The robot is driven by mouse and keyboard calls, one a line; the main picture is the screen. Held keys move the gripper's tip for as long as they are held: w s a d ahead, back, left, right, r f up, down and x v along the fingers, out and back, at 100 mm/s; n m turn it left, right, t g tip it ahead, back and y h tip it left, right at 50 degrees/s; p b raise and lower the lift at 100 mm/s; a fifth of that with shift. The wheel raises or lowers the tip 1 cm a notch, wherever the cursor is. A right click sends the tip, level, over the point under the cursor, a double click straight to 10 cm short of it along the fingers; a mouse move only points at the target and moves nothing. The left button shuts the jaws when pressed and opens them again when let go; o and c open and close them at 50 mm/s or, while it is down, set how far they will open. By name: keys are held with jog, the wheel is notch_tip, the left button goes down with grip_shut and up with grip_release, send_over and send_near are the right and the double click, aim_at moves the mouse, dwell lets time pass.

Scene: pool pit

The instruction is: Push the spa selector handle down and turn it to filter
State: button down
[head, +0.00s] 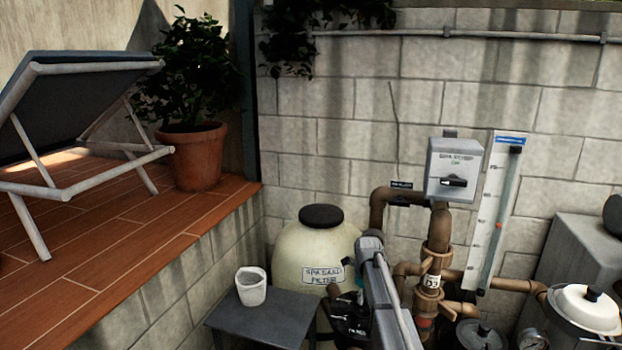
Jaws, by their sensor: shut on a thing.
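The spa sand filter (300,248) is a cream tank with a black lid and a label, standing against the block wall. At its lower right is a dark selector valve (346,328) with pale markings, largely covered by my grey arm. My gripper (355,302) shows only as a small dark shape beside the arm, down at the valve. It is shut on the selector handle, but its fingertips and the handle are too dark and covered to make out. The handle's height and the position it points to cannot be read.
Brown pipes (437,235), a grey switch box (453,168) and a gauge board (497,210) are to the right. A pump lid (585,305) is at lower right.

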jog(key=shift+m, duration=3)
jog(key=shift+c, duration=2.2)
grip_release()
jog(key=shift+r, duration=0.1)
notch_tip(320, 180, up, 7)
jog(key=p, duration=0.7)
